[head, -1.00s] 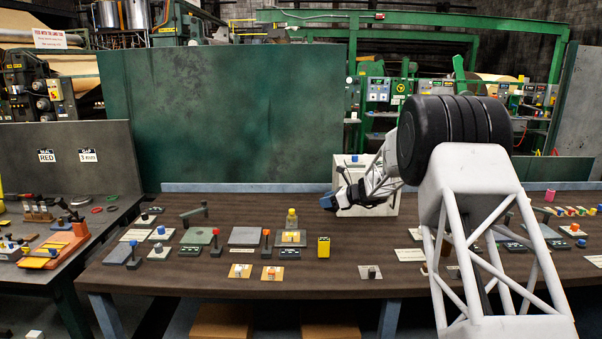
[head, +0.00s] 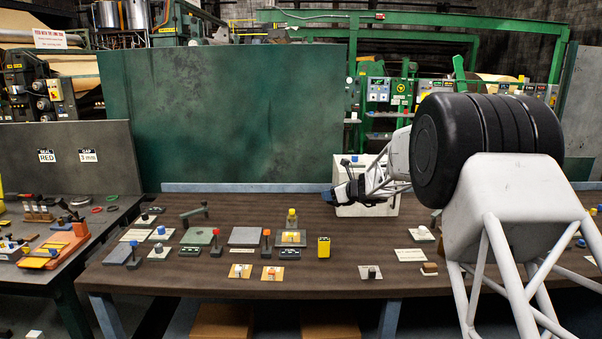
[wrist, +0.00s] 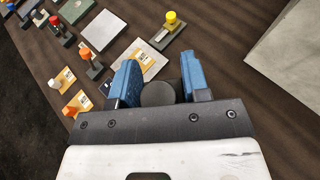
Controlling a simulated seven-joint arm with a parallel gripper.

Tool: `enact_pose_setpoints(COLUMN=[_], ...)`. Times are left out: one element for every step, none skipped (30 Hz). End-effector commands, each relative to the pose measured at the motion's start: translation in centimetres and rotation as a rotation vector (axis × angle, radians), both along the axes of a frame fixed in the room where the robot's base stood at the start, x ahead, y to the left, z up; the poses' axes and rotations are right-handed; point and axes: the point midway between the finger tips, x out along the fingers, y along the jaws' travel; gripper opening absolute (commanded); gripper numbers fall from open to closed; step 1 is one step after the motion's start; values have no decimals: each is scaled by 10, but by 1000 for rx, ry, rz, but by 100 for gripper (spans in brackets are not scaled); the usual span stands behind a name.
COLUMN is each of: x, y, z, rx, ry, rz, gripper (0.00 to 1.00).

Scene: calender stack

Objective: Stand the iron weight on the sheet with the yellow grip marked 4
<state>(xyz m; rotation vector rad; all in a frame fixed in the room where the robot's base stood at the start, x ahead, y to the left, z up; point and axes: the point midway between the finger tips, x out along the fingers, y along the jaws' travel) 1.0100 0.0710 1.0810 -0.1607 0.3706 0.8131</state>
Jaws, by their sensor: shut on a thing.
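My gripper (wrist: 160,82) has two blue fingers shut on a dark round weight (wrist: 158,94), seen from above in the wrist view. In the head view my gripper (head: 330,197) is above the back of the table, in front of a pale box; the weight cannot be made out there. The mark on the grip is too small to read.
A yellow-knobbed piece (head: 291,218) stands just behind the sheet, and a yellow block (head: 324,247) stands to its right. Two small cards (head: 240,271) lie in front. The pale box (head: 378,185) stands behind my gripper.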

Motion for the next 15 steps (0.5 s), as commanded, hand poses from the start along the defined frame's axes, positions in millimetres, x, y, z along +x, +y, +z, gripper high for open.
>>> enact_pose_setpoints(x=[-2,-3,-5,-6,-7,-9,-10,-12,-13,-14,-16,-17,-19,-20,-22], y=[-1,-1,-2,-2,-3,-3,-4,-4,-5,-6,-6,-7,-8,-8,-9], z=[4,5,6,7,8,9,9,10,11,12,13,14,14,15,16], rx=[-1,-1,-1,-1,-1,-1,-1,-1,0,0,0,0,0,0,-1], ry=[-4,-4,-4,-4,-4,-4,-4,-4,-3,-3,-4,-5,-3,-4,-4], rz=[-15,-24,-34,-44,-54,-64,-73,-83,-95,-104,-114,-126,-134,-143,-155], gripper=[2,2,2,2,2,2,2,2,2,2,2,2,2,2,2])
